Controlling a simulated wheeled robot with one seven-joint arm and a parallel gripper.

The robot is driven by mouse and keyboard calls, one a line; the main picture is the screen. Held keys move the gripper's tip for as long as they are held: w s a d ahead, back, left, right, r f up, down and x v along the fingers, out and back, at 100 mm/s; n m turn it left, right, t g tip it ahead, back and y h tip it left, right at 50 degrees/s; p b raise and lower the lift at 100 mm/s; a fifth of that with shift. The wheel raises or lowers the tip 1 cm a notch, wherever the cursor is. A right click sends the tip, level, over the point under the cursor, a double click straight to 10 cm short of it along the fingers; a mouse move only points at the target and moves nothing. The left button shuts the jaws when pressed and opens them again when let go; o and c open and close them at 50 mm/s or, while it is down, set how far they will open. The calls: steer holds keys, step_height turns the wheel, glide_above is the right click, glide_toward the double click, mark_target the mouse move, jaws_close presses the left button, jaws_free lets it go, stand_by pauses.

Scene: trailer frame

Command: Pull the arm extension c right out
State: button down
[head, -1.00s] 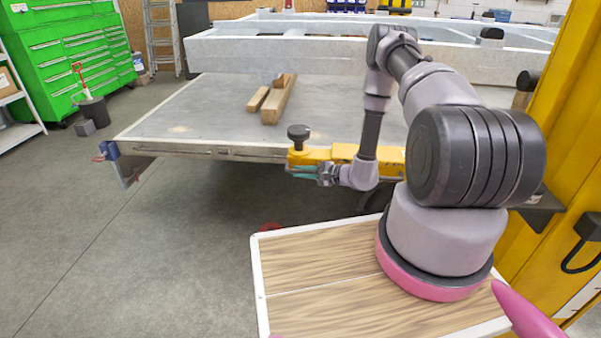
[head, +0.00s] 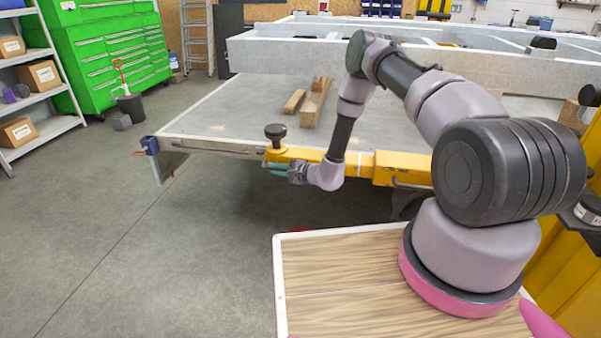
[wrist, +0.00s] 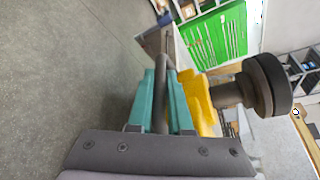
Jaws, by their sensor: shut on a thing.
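The yellow arm extension (head: 305,154) runs sideways below the edge of the grey deck and carries a black round pad (head: 276,131) on its left end. Its right part enters a thicker yellow sleeve (head: 402,168). My gripper (head: 275,167) is at the left end of the extension, just below the pad. In the wrist view my gripper (wrist: 161,80) has its teal fingers closed around a dark bar-like handle (wrist: 161,100). The yellow extension (wrist: 201,108) and the black pad (wrist: 262,85) are just right of the fingers there.
The grey deck (head: 235,125) with wooden blocks (head: 316,100) stands above the extension. The floor (head: 110,235) to the left is clear. Green cabinets (head: 105,55) and a shelf stand farther back.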

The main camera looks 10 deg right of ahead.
steer(key=w+a, duration=0.3)
steer(key=a, duration=0.8)
steer(key=shift+w, duration=0.35)
steer(key=c, duration=0.8)
jaws_free()
steer(key=shift+c, duration=0.2)
steer(key=shift+d, duration=0.1)
steer(key=v, duration=1)
steer(key=shift+s+d, duration=0.25)
steer(key=shift+r, duration=0.1)
